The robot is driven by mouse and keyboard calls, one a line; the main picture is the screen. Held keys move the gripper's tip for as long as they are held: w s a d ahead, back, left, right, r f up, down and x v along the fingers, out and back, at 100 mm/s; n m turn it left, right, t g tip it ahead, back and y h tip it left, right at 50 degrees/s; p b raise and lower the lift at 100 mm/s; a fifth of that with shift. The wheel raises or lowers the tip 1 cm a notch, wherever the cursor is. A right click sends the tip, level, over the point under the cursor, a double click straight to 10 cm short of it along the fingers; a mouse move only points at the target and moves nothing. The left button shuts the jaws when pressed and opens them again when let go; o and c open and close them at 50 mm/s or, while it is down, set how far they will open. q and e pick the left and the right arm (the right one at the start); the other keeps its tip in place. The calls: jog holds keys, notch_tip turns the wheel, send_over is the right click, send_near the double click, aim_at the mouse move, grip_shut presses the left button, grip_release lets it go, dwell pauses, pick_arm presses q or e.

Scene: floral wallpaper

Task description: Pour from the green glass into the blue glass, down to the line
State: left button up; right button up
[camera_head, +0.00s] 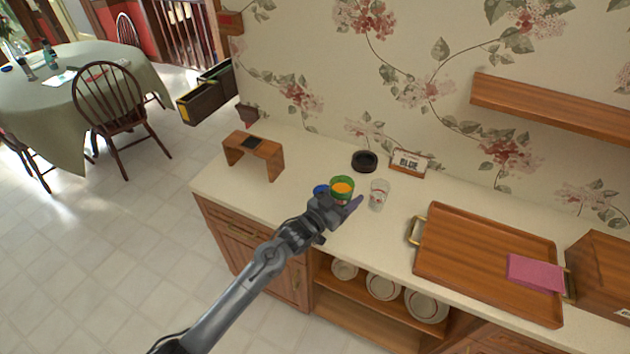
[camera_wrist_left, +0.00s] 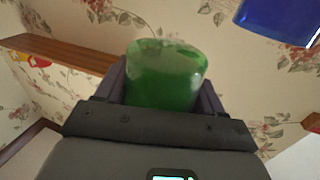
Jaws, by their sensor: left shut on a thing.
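My left gripper (camera_head: 341,197) is shut on the green glass (camera_head: 343,184), which holds an orange liquid and is above the counter. In the left wrist view, the green glass (camera_wrist_left: 166,78) sits between the fingers of the left gripper (camera_wrist_left: 165,92). The blue glass (camera_head: 320,190) is just left of the green glass, mostly hidden by my gripper in the head view. The blue glass also shows in the left wrist view (camera_wrist_left: 280,18), at the top right, apart from the green one. Its line and contents cannot be seen. My right gripper is not in view.
A clear glass (camera_head: 378,196) with red marks stands close to the right of my gripper. Behind are a round black coaster (camera_head: 364,161) and a card reading BLUE (camera_head: 409,162). A small wooden stand (camera_head: 271,162) is left; a wooden tray (camera_head: 470,262) with a pink cloth (camera_head: 536,273) is right.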

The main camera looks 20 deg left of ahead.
pick_arm(q)
jog(key=shift+w+d+f, duration=0.1)
jog(key=shift+f, duration=0.05)
notch_tip(320, 180, down, 2)
jog(key=b, duration=0.2)
jog(key=shift+f+b, duration=0.2)
jog(key=shift+b, duration=0.15)
jog(key=shift+w+a+f+n+g, duration=0.1)
jog(key=shift+a+f+n+g, duration=0.25)
jog(key=shift+f+n, duration=0.45)
jog(key=shift+w+a+f+n+g, duration=0.1)
jog(key=shift+a+f+n+g, duration=0.15)
jog(key=shift+a+f+n, duration=0.55)
jog(key=shift+d+r, duration=0.15)
jog(key=shift+d, duration=0.2)
jog(key=shift+n, duration=0.3)
